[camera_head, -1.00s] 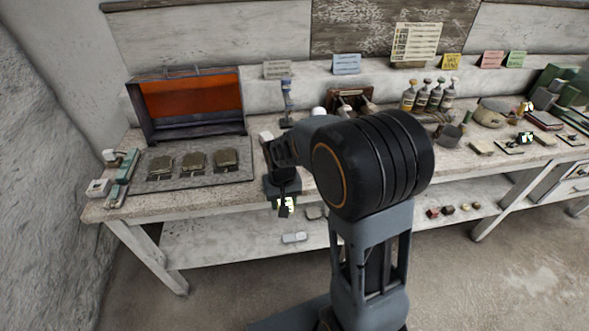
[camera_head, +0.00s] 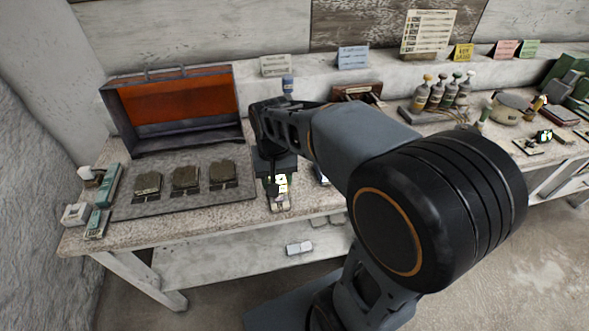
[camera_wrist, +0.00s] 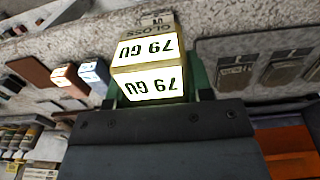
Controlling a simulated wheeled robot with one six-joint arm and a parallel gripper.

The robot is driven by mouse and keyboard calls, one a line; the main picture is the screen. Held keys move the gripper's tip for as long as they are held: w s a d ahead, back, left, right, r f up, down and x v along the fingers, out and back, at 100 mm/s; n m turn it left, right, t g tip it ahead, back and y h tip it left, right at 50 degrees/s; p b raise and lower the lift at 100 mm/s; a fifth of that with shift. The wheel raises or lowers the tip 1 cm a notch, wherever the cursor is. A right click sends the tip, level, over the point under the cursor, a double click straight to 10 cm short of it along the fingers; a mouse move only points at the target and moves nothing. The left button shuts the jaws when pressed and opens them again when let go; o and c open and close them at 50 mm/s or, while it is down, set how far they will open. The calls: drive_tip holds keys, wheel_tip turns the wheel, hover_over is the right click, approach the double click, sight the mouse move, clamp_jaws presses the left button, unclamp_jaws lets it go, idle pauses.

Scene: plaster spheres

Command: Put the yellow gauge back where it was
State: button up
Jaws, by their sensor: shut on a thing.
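The yellow gauge (camera_wrist: 140,55) is a small box with tan-yellow sides, a GLOSS label and lit white faces reading 79 GU, upside down in the wrist view. My gripper (camera_wrist: 150,88) is shut on it, with green parts on either side of it. In the head view my gripper (camera_head: 277,180) is at the bench's front edge, right of the grey mat, and the gauge's lit face (camera_head: 281,184) shows just below the dark jaws. Most of the gauge is hidden there. I cannot tell whether it touches the bench.
The grey mat (camera_head: 150,207) holds three dark panels (camera_head: 186,178) before an open orange-lined case (camera_head: 178,98). Orange (camera_wrist: 68,76) and blue (camera_wrist: 95,75) lit gauges stand nearby in the wrist view. Bottles (camera_head: 437,93) stand farther right. A lower shelf (camera_head: 215,265) runs underneath.

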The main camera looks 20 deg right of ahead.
drive_tip(key=w+d+f, duration=0.4)
drive_tip(key=w+d, duration=0.2)
drive_tip(key=d, duration=0.1)
drive_tip(key=p, duration=0.1)
hover_over(301, 180)
drive_tip(key=a, duration=0.1)
drive_tip(key=f, duration=0.4)
drive_tip(key=shift+s+f, duration=0.2)
drive_tip(key=shift+s, duration=0.05)
drive_tip(key=shift+w+d+f, duration=0.3)
drive_tip(key=shift+d+f, duration=0.15)
drive_tip(key=shift+f, duration=0.2)
wheel_tip(301, 180, down, 3)
drive_tip(key=shift+f, duration=0.15)
